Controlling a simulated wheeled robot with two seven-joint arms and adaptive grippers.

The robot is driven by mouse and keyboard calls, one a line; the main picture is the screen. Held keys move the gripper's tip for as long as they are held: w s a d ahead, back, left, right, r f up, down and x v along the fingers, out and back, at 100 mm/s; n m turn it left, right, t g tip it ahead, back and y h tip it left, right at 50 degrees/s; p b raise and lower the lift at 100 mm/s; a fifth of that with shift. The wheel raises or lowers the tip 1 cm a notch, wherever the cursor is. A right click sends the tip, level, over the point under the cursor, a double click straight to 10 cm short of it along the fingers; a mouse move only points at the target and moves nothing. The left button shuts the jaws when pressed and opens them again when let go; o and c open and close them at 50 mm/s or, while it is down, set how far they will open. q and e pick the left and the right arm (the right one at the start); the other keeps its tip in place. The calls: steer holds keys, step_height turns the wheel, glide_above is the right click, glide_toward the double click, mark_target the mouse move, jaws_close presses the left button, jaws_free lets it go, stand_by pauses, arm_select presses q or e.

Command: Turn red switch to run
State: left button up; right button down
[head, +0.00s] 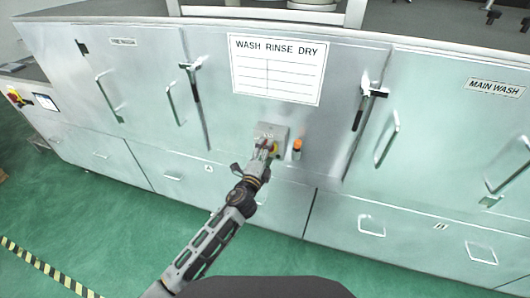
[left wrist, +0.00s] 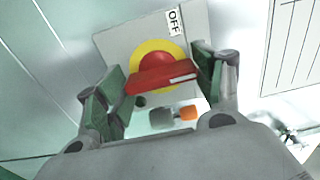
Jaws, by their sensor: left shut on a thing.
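The red switch (left wrist: 160,75) fills the middle of the left wrist view. It is a red handle with a white mark on its right part, on a yellow round plate (left wrist: 139,53) on a grey box (left wrist: 115,40). An OFF label (left wrist: 174,21) is at the top of the box. My left gripper (left wrist: 164,82) has one green-padded finger at each end of the red handle and is shut on it. In the head view my left gripper (head: 266,150) is at the grey switch box (head: 271,130) and hides most of the switch. My right gripper is not in view.
A WASH RINSE DRY sign (head: 278,68) is above. Black-handled latches (head: 362,105) and door handles (head: 388,140) stick out from the metal front. Green floor (head: 100,225) is open in front.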

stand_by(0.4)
arm_select(q)
steer(key=o, duration=1)
steer(key=shift+s, duration=0.2)
steer(key=shift+v, duration=5.8)
steer(key=shift+n, duration=0.3)
